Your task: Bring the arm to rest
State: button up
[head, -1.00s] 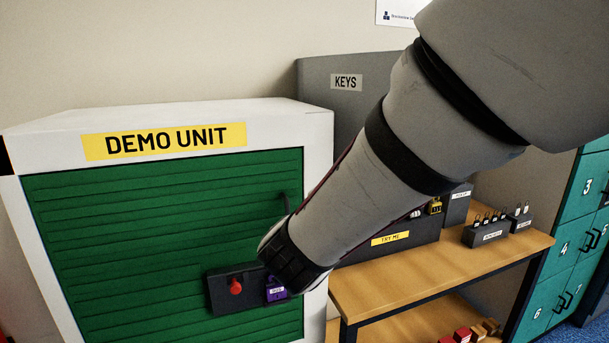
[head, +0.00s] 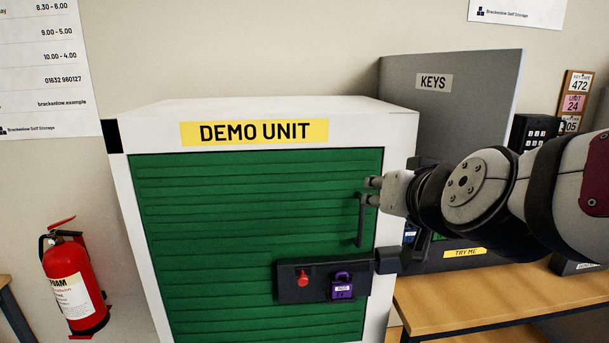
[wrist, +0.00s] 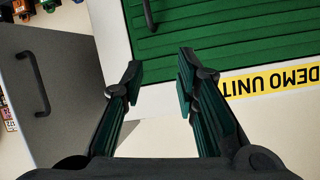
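My arm reaches in from the right edge of the head view, and its end is near the right side of the demo unit (head: 150,130). In the wrist view my gripper (wrist: 160,65) is open and empty, its two dark fingers well apart. Beyond the fingers are the unit's white frame and green door (wrist: 230,35), seen upside down. A purple padlock (head: 342,289) hangs on the dark latch plate (head: 318,268), apart from my arm.
The door handle (head: 361,222) is close to the arm's end. A grey KEYS cabinet (head: 450,110) stands behind the arm. A wooden bench (head: 440,298) lies below it. A red fire extinguisher (head: 75,285) is at the left. The area in front of the door's left half is clear.

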jog(key=s+d+f+g, duration=0.3)
jog(key=s+g, duration=0.1)
jog(key=s, duration=0.5)
jog(key=s+d+f+n+g+h, duration=0.1)
jog(key=s+d+f+g, duration=0.2)
jog(key=s, duration=0.7)
jog(key=shift+s+f+g, duration=0.3)
jog(key=shift+f+g, duration=0.1)
jog(key=shift+f, duration=0.1)
jog(key=shift+d, duration=0.15)
